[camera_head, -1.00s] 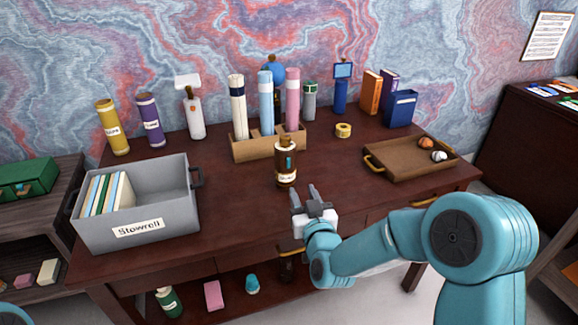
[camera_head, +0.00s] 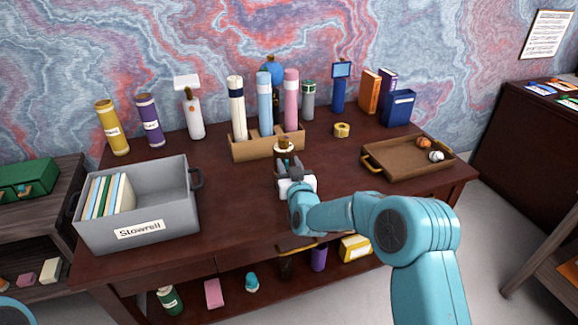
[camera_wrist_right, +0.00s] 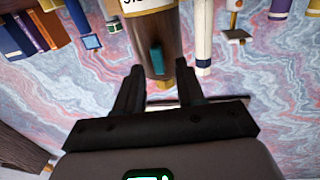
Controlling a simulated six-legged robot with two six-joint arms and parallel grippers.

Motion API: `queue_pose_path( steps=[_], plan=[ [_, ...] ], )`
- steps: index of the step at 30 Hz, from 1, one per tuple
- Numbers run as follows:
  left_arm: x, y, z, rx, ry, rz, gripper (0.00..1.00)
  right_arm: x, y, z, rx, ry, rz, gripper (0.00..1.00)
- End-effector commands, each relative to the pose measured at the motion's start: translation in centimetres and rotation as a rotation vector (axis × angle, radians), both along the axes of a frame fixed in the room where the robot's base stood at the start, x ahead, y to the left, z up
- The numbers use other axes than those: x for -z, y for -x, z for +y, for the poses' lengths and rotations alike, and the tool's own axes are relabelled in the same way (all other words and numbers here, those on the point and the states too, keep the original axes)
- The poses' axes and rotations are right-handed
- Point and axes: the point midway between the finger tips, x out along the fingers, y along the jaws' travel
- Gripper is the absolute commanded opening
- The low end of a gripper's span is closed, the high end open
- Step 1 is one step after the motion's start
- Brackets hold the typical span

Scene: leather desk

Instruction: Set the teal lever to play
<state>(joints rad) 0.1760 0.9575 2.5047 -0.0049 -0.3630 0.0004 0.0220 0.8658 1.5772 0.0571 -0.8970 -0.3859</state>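A dark brown cylinder (camera_head: 283,147) with a gold top stands upright mid-desk; my right gripper hides its lower part in the head view. In the right wrist view the brown cylinder (camera_wrist_right: 165,35) appears upside down, with a white label band and a small teal lever (camera_wrist_right: 156,61) on its side. My right gripper (camera_head: 290,172) is at the front of the cylinder. In the wrist view its fingers (camera_wrist_right: 160,82) are spread apart, with the lever just beyond and between the tips. I cannot tell if they touch. The lever's setting is not readable. My left gripper is out of view.
Behind the cylinder is a wooden holder (camera_head: 254,149) with upright tubes. Desk space beside the gripper is clear.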

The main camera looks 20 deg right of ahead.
Motion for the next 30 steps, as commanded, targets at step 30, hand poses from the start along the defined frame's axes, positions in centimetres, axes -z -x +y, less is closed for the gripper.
queue_pose_path(
  steps=[30],
  plan=[
    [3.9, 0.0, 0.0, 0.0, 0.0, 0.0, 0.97, 0.5, 0.0, 0.9, 0.0, 0.353, 0.026, 0.0]
  ],
)
